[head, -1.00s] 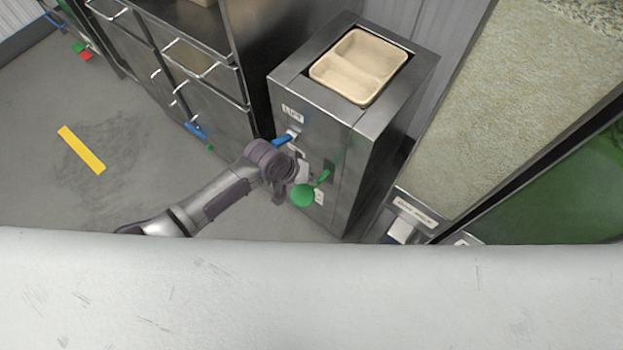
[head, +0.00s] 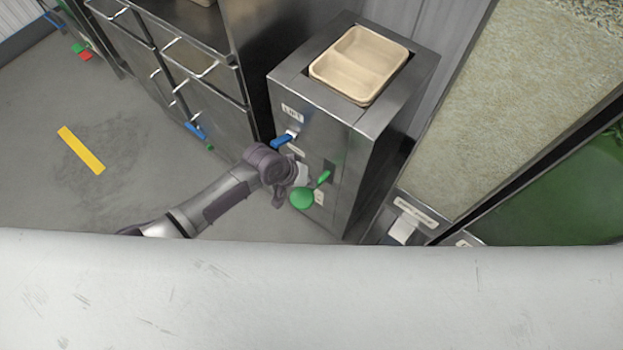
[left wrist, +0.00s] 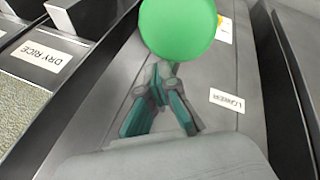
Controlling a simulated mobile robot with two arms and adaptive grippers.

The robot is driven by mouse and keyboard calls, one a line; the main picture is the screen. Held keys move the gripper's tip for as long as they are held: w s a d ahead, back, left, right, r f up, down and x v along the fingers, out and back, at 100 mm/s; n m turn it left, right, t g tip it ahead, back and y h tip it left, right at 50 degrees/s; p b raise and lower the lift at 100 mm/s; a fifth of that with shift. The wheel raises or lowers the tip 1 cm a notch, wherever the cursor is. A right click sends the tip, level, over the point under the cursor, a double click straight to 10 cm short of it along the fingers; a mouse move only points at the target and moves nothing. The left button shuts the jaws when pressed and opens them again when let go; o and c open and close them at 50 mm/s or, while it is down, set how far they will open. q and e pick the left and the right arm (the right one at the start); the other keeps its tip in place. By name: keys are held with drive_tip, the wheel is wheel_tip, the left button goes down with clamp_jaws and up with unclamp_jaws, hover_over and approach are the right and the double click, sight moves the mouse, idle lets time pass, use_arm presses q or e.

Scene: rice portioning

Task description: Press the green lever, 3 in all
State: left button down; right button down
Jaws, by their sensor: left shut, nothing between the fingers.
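The green lever (head: 302,198) has a round knob and sticks out from the front of a steel cabinet (head: 395,95). My left gripper (head: 292,184) is at the cabinet front, just left of and slightly above the knob. In the left wrist view the green knob (left wrist: 178,28) fills the top middle, just beyond the fingertips. The left fingers (left wrist: 164,76) are shut with nothing between them; I cannot tell whether they touch the lever. My right gripper is not in view.
A blue lever (head: 282,141) under a LIFT label is above my left gripper. A beige two-part tray (head: 347,77) sits in the cabinet top. Drawers (head: 195,80) stand to the left. A bin of grain (head: 530,90) is on the right. Open floor (head: 120,190) is at left.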

use_arm(q)
drive_tip(key=shift+s+a+f+b, duration=0.15)
drive_tip(key=shift+s+f+b, duration=0.15)
drive_tip(key=shift+f, duration=0.5)
idle(0.4)
drive_tip(key=shift+r, duration=0.15)
idle(0.5)
drive_tip(key=shift+w+d+r+p, duration=0.15)
drive_tip(key=shift+w+r+p, duration=0.1)
drive_tip(key=shift+r+p, duration=0.6)
drive_tip(key=shift+w+d+r+p, duration=0.2)
drive_tip(key=shift+w+r+p, duration=0.1)
drive_tip(key=shift+r+p, duration=0.6)
drive_tip(key=shift+w+d+r+p, duration=0.15)
drive_tip(key=shift+w+r+p, duration=0.1)
drive_tip(key=shift+r+p, duration=0.6)
drive_tip(key=shift+r, duration=0.15)
drive_tip(key=r+p, duration=0.1)
drive_tip(key=w+r+p, duration=0.1)
drive_tip(key=r, duration=0.1)
drive_tip(key=d+r+p, duration=0.1)
drive_tip(key=shift+w+r+p, duration=0.15)
drive_tip(key=shift+r+p, duration=0.2)
drive_tip(key=shift+r, duration=0.05)
idle(0.4)
